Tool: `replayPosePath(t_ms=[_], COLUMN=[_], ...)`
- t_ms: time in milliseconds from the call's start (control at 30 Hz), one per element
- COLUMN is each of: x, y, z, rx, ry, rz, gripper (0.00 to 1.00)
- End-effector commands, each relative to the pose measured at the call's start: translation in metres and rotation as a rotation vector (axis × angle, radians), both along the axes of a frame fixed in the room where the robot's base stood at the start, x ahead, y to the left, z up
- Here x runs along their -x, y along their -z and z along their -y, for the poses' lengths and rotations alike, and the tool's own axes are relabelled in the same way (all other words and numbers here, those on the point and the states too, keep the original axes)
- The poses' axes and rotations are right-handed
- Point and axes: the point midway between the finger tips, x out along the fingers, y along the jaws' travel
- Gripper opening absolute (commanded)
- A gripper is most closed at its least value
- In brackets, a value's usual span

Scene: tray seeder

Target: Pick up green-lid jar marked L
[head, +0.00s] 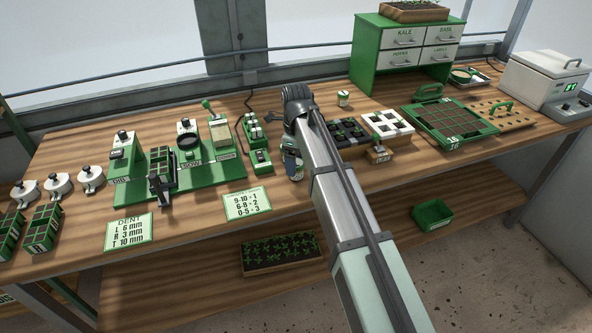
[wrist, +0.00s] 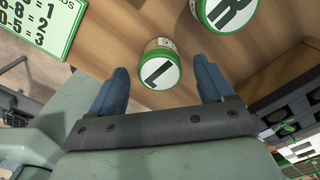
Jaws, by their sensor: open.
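The jar marked L (wrist: 161,71) shows in the wrist view, seen from above, with a white lid face, a black L and a green rim. It stands on the wooden bench between the two blue fingers of my gripper (wrist: 160,66), with a gap on each side. My gripper is open and empty. In the head view my gripper (head: 293,168) is low over the bench, and my arm hides the jar L there.
A number card (head: 247,203) lies left of my gripper. The green seeding station (head: 215,178) is farther left. Black and white trays (head: 390,122) stand close on the right. A small jar (head: 343,98) stands behind them. A green drawer cabinet (head: 366,55) is at the back.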

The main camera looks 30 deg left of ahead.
Motion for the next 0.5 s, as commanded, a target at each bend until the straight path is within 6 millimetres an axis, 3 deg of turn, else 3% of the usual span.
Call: replayPosePath(t_ms=[200, 467, 500], x=[0.0, 0.0, 0.0], y=[0.027, 0.029, 0.029], z=[0.001, 0.001, 0.001], rx=[0.001, 0.0, 0.0], ry=[0.0, 0.0, 0.0], rz=[-0.001, 0.0, 0.0], gripper=[0.81, 0.81, 0.77])
